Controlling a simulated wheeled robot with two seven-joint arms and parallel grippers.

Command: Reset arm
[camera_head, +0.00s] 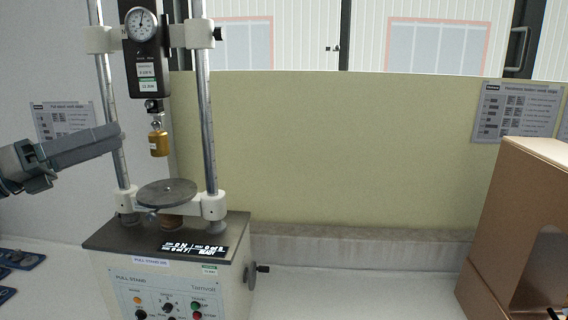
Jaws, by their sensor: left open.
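My left gripper (118,134) comes in from the left edge, level with the hanging brass weight. It is open, and its visible finger points right toward the test stand's left post; nothing shows between the fingers. My right gripper is not in the view. The pull stand (170,290) stands at the left, with two upright posts and a dial gauge (141,24) at the top. A brass weight (158,142) hangs from the gauge's hook above a round grey plate (167,192). The weight does not touch the plate.
A brown box-like housing (520,220) with an arched opening stands at the right. Blue parts (20,258) lie at the lower left edge. A pale yellow panel (350,160) closes off the back. The white table (360,292) between stand and housing is clear.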

